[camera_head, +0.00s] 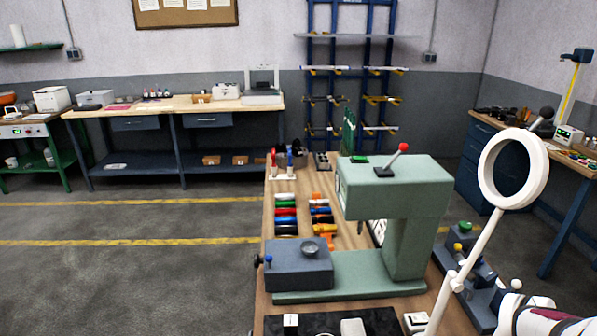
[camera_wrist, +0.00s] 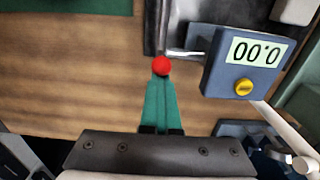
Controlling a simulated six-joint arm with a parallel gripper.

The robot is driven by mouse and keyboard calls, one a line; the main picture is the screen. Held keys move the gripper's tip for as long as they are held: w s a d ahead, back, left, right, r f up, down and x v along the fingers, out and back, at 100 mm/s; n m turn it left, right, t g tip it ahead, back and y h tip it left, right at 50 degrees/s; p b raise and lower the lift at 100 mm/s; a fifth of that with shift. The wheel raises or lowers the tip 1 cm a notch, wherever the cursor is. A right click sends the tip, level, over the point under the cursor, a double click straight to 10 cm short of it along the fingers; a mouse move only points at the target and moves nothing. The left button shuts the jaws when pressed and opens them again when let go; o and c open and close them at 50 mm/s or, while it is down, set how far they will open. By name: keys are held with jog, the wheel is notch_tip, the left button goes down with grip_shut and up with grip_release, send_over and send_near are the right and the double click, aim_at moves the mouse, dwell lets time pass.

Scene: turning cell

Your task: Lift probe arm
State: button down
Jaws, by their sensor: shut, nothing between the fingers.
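In the wrist view, a blue-grey digital gauge (camera_wrist: 246,62) with a yellow button reads 0.00, upside down in the picture. A thin bright metal rod (camera_wrist: 186,53) sticks out from its left side. A red ball knob (camera_wrist: 161,65) sits near the rod's left end, by a dark metal block (camera_wrist: 182,25); I cannot tell exactly how it joins the probe arm. My gripper (camera_wrist: 160,82) has teal fingers, shut and empty. Their tips appear right at the red ball in the picture; whether they touch it I cannot tell. The gauge is not clearly seen in the head view.
A green press-like machine (camera_head: 400,190) with a red-knobbed lever stands on the wooden bench (camera_head: 268,215). A white ring magnifier (camera_head: 513,168) on a pole rises at the right. Coloured handles (camera_head: 286,212) lie in rows. Bare wood shows left of my fingers in the wrist view.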

jog(key=shift+d+f, duration=0.15)
jog(key=shift+d, duration=1.1)
jog(key=c, duration=0.9)
grip_release()
notch_tip(320, 180, up, 9)
jog(key=shift+r, duration=0.1)
